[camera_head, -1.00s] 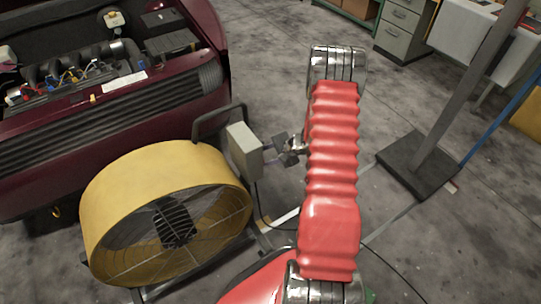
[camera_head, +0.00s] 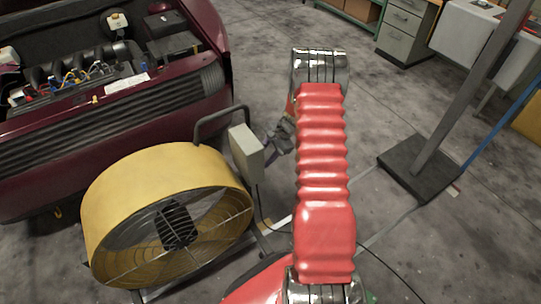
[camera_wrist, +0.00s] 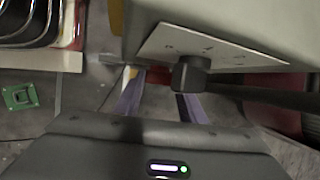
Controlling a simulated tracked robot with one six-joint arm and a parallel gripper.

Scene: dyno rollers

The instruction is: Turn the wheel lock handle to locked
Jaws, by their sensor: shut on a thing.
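The wheel lock handle shows in the wrist view as a dark round knob (camera_wrist: 190,74) in front of a pale plate (camera_wrist: 205,48) on a grey box. The same grey box (camera_head: 246,152) stands beside the yellow drum fan in the head view. My gripper (camera_wrist: 160,82) is at the knob, with its two purple-grey fingers reaching up from below. It is shut on the handle, though the contact is partly hidden. In the head view my gripper (camera_head: 281,135) is right of the box, and the handle itself is hidden there.
The yellow drum fan (camera_head: 150,178) with a black tube frame stands left of the box. A dark red car (camera_head: 110,105) with an open engine bay is behind it. A post on a dark base (camera_head: 420,165) stands at right. A cable runs across the floor.

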